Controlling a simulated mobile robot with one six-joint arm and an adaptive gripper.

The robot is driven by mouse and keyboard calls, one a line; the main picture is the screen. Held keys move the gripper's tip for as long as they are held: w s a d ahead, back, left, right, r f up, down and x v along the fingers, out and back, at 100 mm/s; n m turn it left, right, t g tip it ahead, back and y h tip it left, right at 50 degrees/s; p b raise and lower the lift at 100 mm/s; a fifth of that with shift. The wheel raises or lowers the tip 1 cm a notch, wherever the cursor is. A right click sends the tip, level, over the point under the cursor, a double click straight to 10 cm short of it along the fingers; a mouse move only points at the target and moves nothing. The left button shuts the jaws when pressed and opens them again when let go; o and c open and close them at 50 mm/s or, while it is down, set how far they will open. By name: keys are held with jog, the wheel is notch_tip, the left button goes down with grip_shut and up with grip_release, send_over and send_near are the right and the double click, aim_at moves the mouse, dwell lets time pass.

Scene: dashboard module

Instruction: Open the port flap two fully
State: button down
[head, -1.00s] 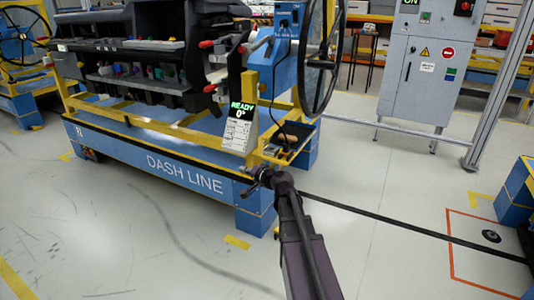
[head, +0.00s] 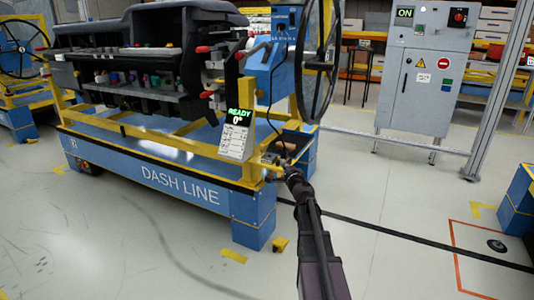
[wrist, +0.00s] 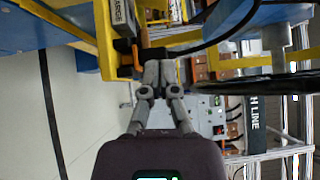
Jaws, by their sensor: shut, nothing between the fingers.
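The dark dashboard module (head: 160,32) sits on the blue and yellow DASH LINE cart (head: 150,178) in the head view. Coloured parts and red knobs show along its open side and right end. I cannot pick out port flap two in either view. My gripper (head: 280,166) is at the cart's right front corner, low and well below the module, in front of a small tray. In the wrist view my gripper (wrist: 162,68) has its fingers together with nothing between them, near a yellow frame bar and a small orange part.
A sign reading READY 0° (head: 237,133) stands just left of my gripper. A steering wheel (head: 320,60) rises behind it. A grey cabinet (head: 418,80) with an ON display stands at the back right. The floor (head: 380,215) to the right is mostly clear.

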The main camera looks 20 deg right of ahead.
jog(key=shift+w, duration=0.15)
send_near(262, 146)
jog(key=w+d, duration=0.5)
jog(key=shift+w+f+p, duration=0.1)
jog(key=shift+f+p, duration=0.15)
jog(key=shift+p, duration=0.05)
jog(key=shift+w+a+r, duration=0.1)
jog(key=shift+w+a, duration=0.55)
jog(key=shift+a, duration=0.2)
jog(key=shift+w+a, duration=0.5)
jog(key=shift+w, duration=0.1)
jog(key=shift+w+r, duration=0.1)
jog(key=shift+w+a+r+p, duration=0.15)
jog(key=shift+w+a+p, duration=0.2)
jog(key=shift+w+a, duration=0.3)
